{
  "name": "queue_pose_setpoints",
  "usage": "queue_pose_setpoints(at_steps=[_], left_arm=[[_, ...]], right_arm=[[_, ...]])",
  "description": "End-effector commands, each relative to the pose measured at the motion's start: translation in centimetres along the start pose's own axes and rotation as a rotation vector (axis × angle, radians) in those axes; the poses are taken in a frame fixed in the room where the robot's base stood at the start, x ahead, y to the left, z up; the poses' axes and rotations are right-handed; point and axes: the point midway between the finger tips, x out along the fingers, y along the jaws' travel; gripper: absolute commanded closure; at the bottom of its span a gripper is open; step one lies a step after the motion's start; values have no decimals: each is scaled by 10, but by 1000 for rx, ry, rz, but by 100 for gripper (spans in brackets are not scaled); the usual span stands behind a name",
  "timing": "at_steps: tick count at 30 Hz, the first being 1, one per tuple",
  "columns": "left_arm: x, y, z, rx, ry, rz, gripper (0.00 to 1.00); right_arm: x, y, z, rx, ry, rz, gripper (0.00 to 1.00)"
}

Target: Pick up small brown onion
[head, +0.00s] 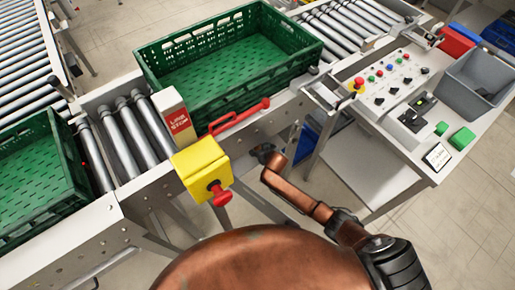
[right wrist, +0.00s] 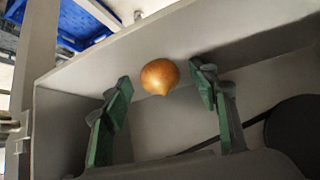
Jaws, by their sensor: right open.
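The small brown onion (right wrist: 160,77) shows in the right wrist view, round and orange-brown, with its pointed end toward the bottom of the picture. It appears between the tips of my right gripper (right wrist: 162,80), whose two green-padded fingers are spread apart. There is a visible gap on each side of the onion, and no contact shows. Pale grey surfaces lie behind it; I cannot tell exactly what it rests on. I do not make out the onion in the head view. My copper right arm shows there, but its fingers are not clear. My left gripper is not in view.
Two green crates (head: 215,81) (head: 47,229) stand on the roller conveyor. A yellow stop box (head: 200,166) and a red handle (head: 240,116) sit at its near edge. A control desk (head: 352,122) with a grey bin (head: 480,88) is at right. Open floor lies at lower right.

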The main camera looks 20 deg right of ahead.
Motion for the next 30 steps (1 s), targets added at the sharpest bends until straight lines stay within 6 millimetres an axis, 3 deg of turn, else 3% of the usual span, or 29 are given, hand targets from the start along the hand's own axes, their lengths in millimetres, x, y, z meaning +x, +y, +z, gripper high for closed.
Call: queue_pose_setpoints(at_steps=[8,27,30], left_arm=[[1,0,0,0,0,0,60],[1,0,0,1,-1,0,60],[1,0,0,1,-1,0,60]], right_arm=[[3,0,-1,0,1,-1,46],[3,0,0,0,0,0,90],[3,0,-1,0,1,0,90]])
